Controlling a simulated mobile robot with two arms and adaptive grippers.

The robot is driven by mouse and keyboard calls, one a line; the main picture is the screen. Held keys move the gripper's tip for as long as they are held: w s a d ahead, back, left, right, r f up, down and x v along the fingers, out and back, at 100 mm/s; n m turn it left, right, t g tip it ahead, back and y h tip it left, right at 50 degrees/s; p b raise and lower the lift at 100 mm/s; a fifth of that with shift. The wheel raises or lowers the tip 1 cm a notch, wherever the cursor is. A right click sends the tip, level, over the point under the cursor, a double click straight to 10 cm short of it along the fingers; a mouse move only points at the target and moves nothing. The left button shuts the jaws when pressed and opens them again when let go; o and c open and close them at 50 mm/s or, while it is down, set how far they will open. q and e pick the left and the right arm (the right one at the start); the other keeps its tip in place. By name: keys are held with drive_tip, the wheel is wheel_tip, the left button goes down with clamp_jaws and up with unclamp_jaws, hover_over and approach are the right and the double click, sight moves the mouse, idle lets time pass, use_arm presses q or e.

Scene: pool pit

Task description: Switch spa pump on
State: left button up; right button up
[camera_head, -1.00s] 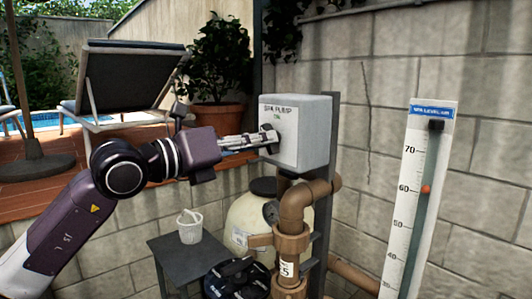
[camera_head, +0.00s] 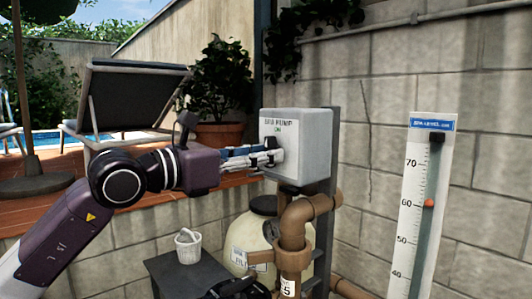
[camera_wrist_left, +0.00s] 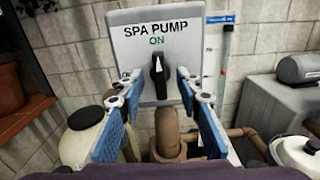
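The grey spa pump switch box (camera_head: 309,149) stands on a dark post. It also shows in the left wrist view (camera_wrist_left: 190,40), with the words SPA PUMP and a green ON. Its black knob (camera_wrist_left: 158,76) is upright, its light pointer line aimed at ON. My left gripper (camera_head: 274,153) is at the box front, partly hiding the knob in the head view. In the left wrist view my left gripper (camera_wrist_left: 158,88) is open, its blue-padded fingers on either side of the knob with gaps.
Brown pipes (camera_head: 294,225) and a cream tank (camera_head: 250,240) sit below the box. A white basket (camera_head: 188,247) stands on a dark side table (camera_head: 165,268). A level gauge (camera_head: 412,210) stands right, before the block wall. A lounger (camera_head: 130,97) is behind my arm.

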idle(0.3)
use_arm(q)
drive_tip(key=b+v, duration=0.3)
drive_tip(key=v, duration=0.4)
drive_tip(key=shift+b, duration=0.35)
drive_tip(key=shift+r, duration=0.1)
idle(1.1)
